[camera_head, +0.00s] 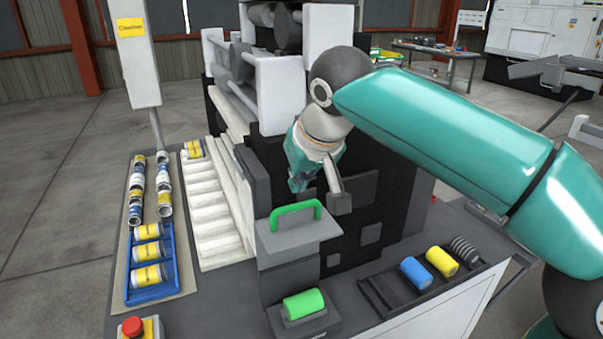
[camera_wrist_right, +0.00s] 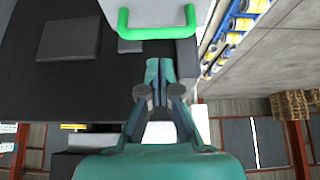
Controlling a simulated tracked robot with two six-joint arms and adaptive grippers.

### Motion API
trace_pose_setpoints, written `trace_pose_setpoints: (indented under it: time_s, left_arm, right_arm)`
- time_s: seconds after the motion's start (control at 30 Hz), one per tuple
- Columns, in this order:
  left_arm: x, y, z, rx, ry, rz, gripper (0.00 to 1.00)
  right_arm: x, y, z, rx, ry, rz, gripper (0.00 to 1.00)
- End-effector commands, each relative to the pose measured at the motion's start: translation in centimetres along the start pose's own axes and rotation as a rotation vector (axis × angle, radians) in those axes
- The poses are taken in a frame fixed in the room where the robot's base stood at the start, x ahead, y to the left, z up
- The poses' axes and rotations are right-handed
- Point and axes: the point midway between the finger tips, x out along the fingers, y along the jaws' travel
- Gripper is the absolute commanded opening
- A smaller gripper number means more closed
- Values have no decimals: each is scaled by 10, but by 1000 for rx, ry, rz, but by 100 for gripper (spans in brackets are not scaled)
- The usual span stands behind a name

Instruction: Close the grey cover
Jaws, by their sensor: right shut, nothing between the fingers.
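The grey cover (camera_head: 298,236) is a flat panel with a green bar handle (camera_head: 295,210) on top, at the front of the dark machine in the head view. The handle also shows at the top of the right wrist view (camera_wrist_right: 158,31), with part of the light grey panel behind it. My right gripper (camera_head: 299,185) is just behind and above the handle in the head view. In the wrist view its fingers (camera_wrist_right: 158,68) are together, with nothing between them and a gap to the handle. My left gripper is not in view.
A green cylinder (camera_head: 303,304) sits in a holder in front of the cover. A rack (camera_head: 380,298) with blue and yellow cylinders is at right. A blue tray (camera_head: 173,264) of yellow-labelled cans and a red button (camera_head: 132,327) are at left.

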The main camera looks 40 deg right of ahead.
Motion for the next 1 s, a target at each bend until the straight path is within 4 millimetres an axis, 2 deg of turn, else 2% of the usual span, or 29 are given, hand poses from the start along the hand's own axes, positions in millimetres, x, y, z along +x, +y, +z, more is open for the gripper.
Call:
trace_pose_setpoints:
  time_s: [0.03,0.2,0.4,0.83,1.0]
  left_arm:
    - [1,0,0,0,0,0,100]
    - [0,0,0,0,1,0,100]
    - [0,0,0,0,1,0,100]
    - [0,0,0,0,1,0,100]
    - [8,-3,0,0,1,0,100]
  right_arm:
    - [11,0,1,-1,-5,1,0]
    - [38,-2,0,-4,-5,-2,0]
    - [56,-4,-1,-6,-2,-4,0]
    - [59,-5,-1,-7,1,-6,0]
    - [60,-9,3,-14,16,-10,0]
